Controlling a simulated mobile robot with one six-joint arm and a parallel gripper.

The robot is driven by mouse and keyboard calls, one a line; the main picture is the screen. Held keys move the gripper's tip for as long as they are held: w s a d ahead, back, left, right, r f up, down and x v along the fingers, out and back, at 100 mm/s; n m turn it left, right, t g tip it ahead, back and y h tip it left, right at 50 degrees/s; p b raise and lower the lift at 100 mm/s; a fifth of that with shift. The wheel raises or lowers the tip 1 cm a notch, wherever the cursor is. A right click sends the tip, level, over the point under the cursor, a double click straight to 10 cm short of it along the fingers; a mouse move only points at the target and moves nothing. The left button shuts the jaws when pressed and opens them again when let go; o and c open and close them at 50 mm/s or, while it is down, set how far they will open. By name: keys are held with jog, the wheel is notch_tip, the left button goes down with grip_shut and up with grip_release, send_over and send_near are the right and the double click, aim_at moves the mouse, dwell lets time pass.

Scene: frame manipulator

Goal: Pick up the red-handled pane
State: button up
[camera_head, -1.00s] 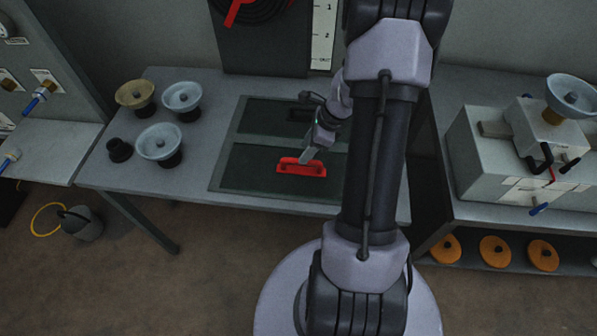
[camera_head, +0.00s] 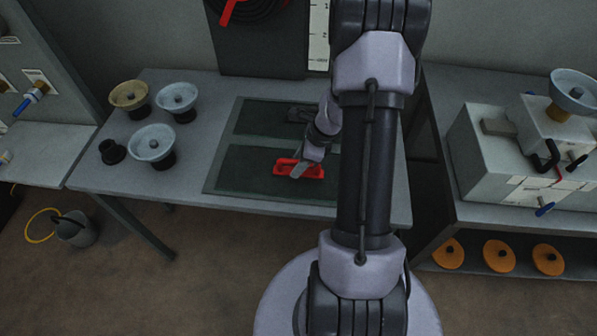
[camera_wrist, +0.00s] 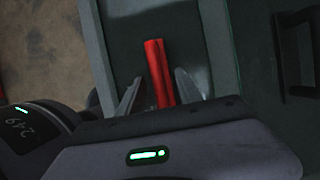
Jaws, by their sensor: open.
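The red handle (camera_head: 299,169) stands on a dark green pane (camera_head: 240,172) that lies flat on the grey table. My gripper (camera_head: 297,172) is down at the handle. In the wrist view the red handle (camera_wrist: 158,72) runs between the two open fingers of my gripper (camera_wrist: 160,88), with a gap visible on either side. Part of the handle is hidden by my gripper in the head view, and the right part of the pane is hidden by my arm.
A second dark pane with a black handle (camera_head: 300,115) lies just behind. Several bowl-topped stands, such as the pale blue one (camera_head: 152,142), are on the table's left. A grey box unit (camera_head: 478,165) stands on the right bench.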

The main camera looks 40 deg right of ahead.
grip_shut()
dwell(1.5)
